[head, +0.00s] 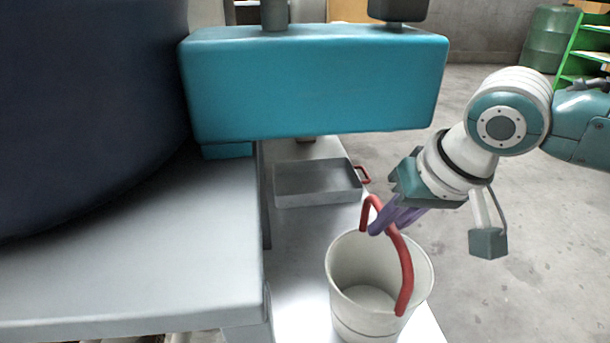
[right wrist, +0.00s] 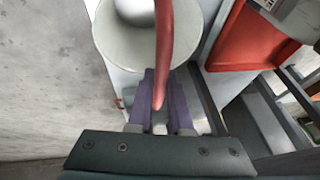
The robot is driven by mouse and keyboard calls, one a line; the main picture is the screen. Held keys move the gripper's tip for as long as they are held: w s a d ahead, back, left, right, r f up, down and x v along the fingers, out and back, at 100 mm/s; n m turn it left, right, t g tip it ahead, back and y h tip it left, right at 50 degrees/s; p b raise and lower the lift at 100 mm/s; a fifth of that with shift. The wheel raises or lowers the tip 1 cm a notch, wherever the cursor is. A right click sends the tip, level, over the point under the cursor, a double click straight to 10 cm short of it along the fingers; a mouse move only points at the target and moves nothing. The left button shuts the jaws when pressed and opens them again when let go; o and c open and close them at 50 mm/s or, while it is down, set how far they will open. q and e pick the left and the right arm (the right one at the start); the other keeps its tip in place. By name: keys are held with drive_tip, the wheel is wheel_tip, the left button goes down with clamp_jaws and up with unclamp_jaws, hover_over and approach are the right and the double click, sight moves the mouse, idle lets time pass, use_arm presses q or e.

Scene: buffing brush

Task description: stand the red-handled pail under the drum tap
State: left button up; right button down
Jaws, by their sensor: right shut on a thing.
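The pale pail (head: 345,265) with the red handle (head: 406,270) is upright and empty, low at the centre right of the head view. My right gripper (head: 388,220) has its purple fingers shut on the raised handle, above the rim. The right wrist view shows the pail (right wrist: 120,45), the handle (right wrist: 165,45) and the fingers (right wrist: 162,102) around it. I cannot tell whether the pail's base touches the pale surface below. A large dark blue drum (head: 90,100) fills the left of the head view. I cannot make out its tap. My left gripper is out of view.
A teal block (head: 315,85) juts right from beside the drum. A grey stand top (head: 130,275) lies beneath the drum. A shallow grey tray (head: 318,190) with a red handle sits behind the pail. Open concrete floor (head: 530,270) lies to the right.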

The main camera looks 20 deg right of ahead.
drive_tip(key=shift+s, duration=0.15)
drive_tip(key=shift+f, duration=0.1)
drive_tip(key=c, duration=0.8)
unclamp_jaws()
drive_tip(key=shift+c, duration=0.2)
drive_tip(key=s+d+r+p, duration=0.1)
drive_tip(key=s+r+p, duration=0.1)
drive_tip(key=s+p, duration=0.35)
drive_tip(key=s+d+r+p, duration=0.1)
drive_tip(key=s+d+p, duration=0.1)
drive_tip(key=s+p, duration=0.4)
drive_tip(key=s+a+r+n, duration=0.4)
drive_tip(key=s+a, duration=0.1)
drive_tip(key=a, duration=0.5)
drive_tip(key=s+d+r+n+g, duration=0.1)
drive_tip(key=s+r, duration=0.3)
drive_tip(key=r, duration=0.1)
drive_tip(key=shift+s+r+h+b, duration=0.15)
drive_tip(key=shift+r+h+b, duration=0.15)
drive_tip(key=shift+h+b, duration=0.1)
